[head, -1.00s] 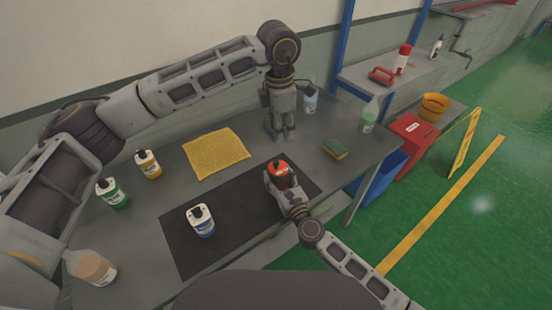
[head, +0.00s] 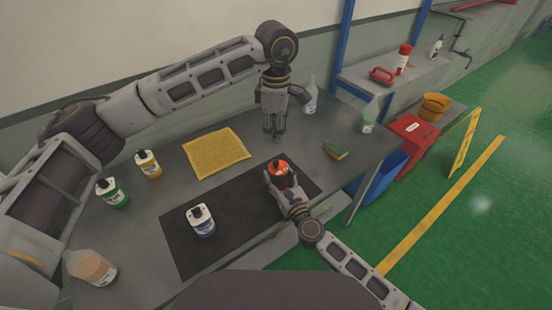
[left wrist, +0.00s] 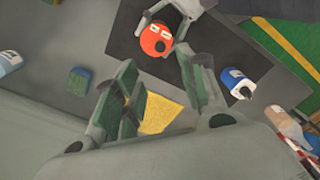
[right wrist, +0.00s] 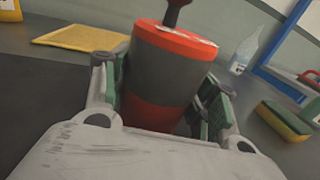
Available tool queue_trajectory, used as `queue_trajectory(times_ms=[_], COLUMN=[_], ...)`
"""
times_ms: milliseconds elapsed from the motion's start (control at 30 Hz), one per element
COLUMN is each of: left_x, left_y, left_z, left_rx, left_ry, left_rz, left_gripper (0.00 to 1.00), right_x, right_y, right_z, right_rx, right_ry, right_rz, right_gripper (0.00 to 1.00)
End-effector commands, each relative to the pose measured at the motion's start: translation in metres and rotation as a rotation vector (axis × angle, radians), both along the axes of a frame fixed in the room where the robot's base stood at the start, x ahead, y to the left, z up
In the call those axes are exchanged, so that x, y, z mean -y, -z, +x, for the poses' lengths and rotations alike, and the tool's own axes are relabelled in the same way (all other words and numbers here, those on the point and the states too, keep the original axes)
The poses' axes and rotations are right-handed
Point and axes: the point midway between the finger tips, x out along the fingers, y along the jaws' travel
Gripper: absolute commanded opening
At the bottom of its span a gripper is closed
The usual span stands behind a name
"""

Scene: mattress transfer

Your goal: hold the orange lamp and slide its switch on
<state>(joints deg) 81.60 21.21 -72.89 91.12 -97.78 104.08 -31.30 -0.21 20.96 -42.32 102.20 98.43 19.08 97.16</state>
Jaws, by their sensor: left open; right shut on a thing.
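The orange lamp (head: 281,168) stands at the right end of the black mat (head: 240,210). In the right wrist view the lamp (right wrist: 170,70) is a grey and orange-red cylinder with a dark knob on top. My right gripper (head: 277,178) is shut around its sides. My left gripper (head: 273,136) is open and empty, above the table behind the lamp. In the left wrist view the orange top (left wrist: 155,41) shows beyond its fingers, apart from them. I cannot make out the switch clearly.
A blue-labelled bottle (head: 201,221) stands on the mat. A yellow cloth (head: 217,154), a sponge (head: 335,149) and a clear bottle (head: 310,97) lie or stand around my left gripper. Green (head: 112,193) and yellow (head: 148,164) bottles stand at left.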

Motion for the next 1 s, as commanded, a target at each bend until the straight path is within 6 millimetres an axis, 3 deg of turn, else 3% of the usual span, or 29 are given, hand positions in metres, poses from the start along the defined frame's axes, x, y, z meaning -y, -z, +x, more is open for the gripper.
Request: queue_trajectory(times_ms=[367, 1000], left_x=[0.000, 0.000], left_y=[0.012, 0.091], left_z=[0.000, 0.000], left_rx=[-0.002, -0.002], left_ry=[-0.002, -0.002], left_rz=[0.001, 0.001], left_gripper=[0.41, 0.41], right_x=[0.000, 0.000], right_y=[0.000, 0.000], right_z=[0.000, 0.000], right_rx=[0.000, 0.000], right_ry=[0.000, 0.000], right_rz=[0.000, 0.000], right_gripper=[0.22, 0.22])
